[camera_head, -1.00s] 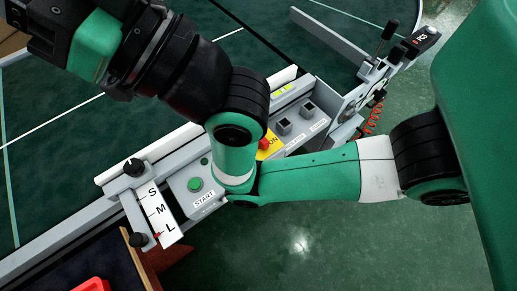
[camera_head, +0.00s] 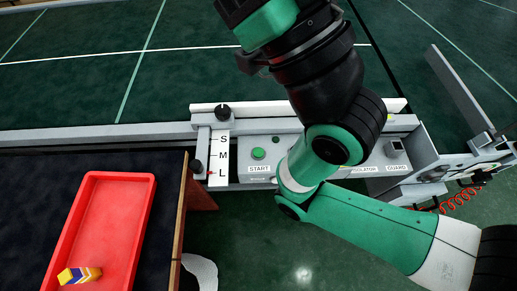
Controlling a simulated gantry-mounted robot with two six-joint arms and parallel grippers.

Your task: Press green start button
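The round green start button (camera_head: 258,154) sits on the grey control panel (camera_head: 236,172) above a label reading START. It is in plain sight, with no gripper near it. My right arm comes in from the right, bends right of the button and reaches up over the conveyor. The black wrist end of that arm runs out of the top edge, and its fingertips do not show. It is well above the button in the picture. My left gripper is not in view.
Left of the button are an S-M-L scale (camera_head: 219,155) and a black knob (camera_head: 223,111). A red tray (camera_head: 77,212) holding a yellow, white and blue block (camera_head: 80,275) lies at lower left. Switches (camera_head: 394,149) on the panel stand to the right.

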